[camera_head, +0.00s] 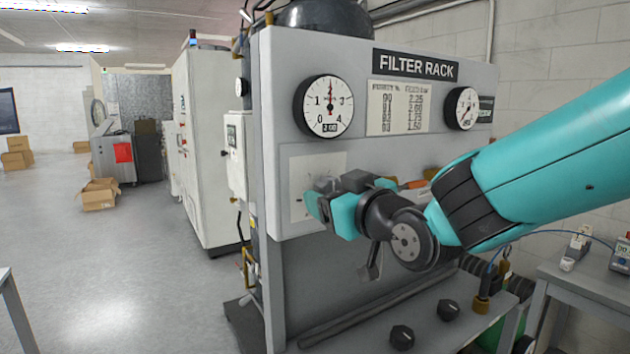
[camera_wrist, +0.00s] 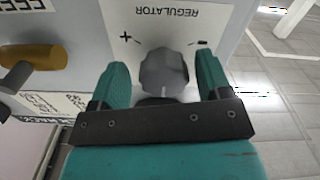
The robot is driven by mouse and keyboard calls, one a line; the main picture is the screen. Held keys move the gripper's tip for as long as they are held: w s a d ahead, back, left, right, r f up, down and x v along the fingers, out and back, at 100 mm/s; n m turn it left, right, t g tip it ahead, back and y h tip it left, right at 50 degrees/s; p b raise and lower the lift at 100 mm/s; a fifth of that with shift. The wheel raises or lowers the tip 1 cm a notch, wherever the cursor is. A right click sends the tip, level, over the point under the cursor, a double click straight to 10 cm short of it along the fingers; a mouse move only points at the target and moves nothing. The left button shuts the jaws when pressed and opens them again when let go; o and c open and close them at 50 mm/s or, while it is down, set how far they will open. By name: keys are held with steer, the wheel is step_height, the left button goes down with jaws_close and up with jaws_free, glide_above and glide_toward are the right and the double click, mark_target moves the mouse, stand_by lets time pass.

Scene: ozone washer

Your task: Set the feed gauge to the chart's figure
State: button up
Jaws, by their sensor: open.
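The left round gauge (camera_head: 324,106) on the filter rack has a 0–4 scale, and its red needle points almost straight up, near 2. The chart (camera_head: 397,107) beside it has purity and feed columns; its small figures are blurred, roughly 2.25 down to 1.50. In the wrist view the grey regulator knob (camera_wrist: 164,73) sits on a white plate marked plus and minus. My gripper (camera_wrist: 162,78) is open, with one teal finger on each side of the knob and visible gaps. In the head view, my gripper (camera_head: 335,203) partly hides the knob and its plate.
A second gauge (camera_head: 461,108) is right of the chart. In the wrist view a brass-coloured handle (camera_wrist: 38,66) projects left of the knob. Two black knobs (camera_head: 402,337) (camera_head: 448,310) sit on the rack's base. A side table (camera_head: 590,285) stands right; open floor lies left.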

steer(key=shift+w+a, duration=0.2)
steer(key=shift+w, duration=0.1)
steer(key=shift+a, duration=0.15)
steer(key=c, duration=0.9)
steer(key=m+b, duration=0.1)
steer(key=b, duration=0.1)
steer(key=shift+a+f+b, duration=0.1)
steer(key=shift+f+b, duration=0.25)
steer(key=shift+s+r+m+b, duration=0.1)
steer(key=shift+r+m+b, duration=0.15)
steer(key=shift+m+b, duration=0.35)
steer(key=o, duration=0.9)
